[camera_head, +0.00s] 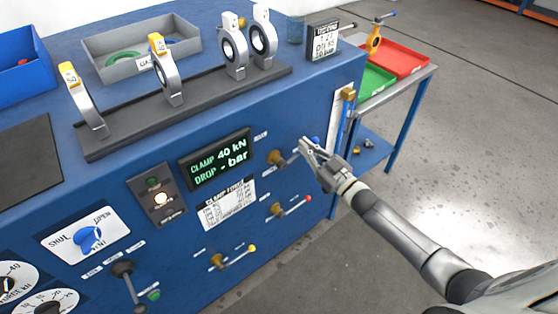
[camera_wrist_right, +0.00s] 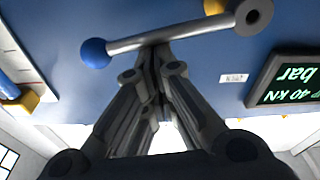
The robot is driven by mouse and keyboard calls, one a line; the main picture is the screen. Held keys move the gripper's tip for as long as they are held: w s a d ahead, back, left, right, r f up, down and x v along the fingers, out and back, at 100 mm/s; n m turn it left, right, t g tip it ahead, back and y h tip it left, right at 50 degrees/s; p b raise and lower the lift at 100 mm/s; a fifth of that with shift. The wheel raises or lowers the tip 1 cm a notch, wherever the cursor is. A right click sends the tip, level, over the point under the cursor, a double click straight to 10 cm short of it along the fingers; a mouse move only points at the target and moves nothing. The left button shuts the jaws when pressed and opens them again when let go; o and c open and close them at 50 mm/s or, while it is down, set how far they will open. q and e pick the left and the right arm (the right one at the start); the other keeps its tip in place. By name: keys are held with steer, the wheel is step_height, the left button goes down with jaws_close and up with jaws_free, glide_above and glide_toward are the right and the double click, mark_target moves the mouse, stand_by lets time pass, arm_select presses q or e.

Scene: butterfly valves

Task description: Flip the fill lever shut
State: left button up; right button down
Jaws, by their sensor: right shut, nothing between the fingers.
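Three levers with brass valve bodies are on the blue front panel: a blue-knobbed lever (camera_head: 290,157) at the top, a red-knobbed lever (camera_head: 292,207) below it and a yellow-knobbed lever (camera_head: 236,257) lowest. Their small labels are too small to read, so I cannot tell which is marked fill. My right gripper (camera_head: 306,147) is shut and empty at the blue-knobbed lever. In the right wrist view, its closed fingertips (camera_wrist_right: 156,50) meet or nearly meet the grey lever shaft (camera_wrist_right: 160,38), between the blue ball (camera_wrist_right: 94,53) and the brass body (camera_wrist_right: 222,8). My left gripper is out of view.
A display (camera_head: 217,160) reads clamp 40 kN and drop "- bar". A blue selector knob (camera_head: 88,238) is at lower left. Several rings stand on a dark rack (camera_head: 190,110) on the bench top. A side table (camera_head: 400,95) with red and green trays stands right, behind my arm.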

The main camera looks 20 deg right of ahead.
steer(key=shift+w+d+f+m+b, duration=0.1)
steer(key=shift+d+f+m+b, duration=0.25)
steer(key=shift+f+m+b, duration=0.3)
steer(key=shift+f, duration=0.2)
steer(key=shift+r, duration=0.1)
step_height(320, 180, up, 4)
steer(key=p, duration=0.3)
steer(key=b+v, duration=0.1)
steer(key=v, duration=0.8)
steer(key=shift+f+b, duration=0.2)
steer(key=shift+b, duration=0.15)
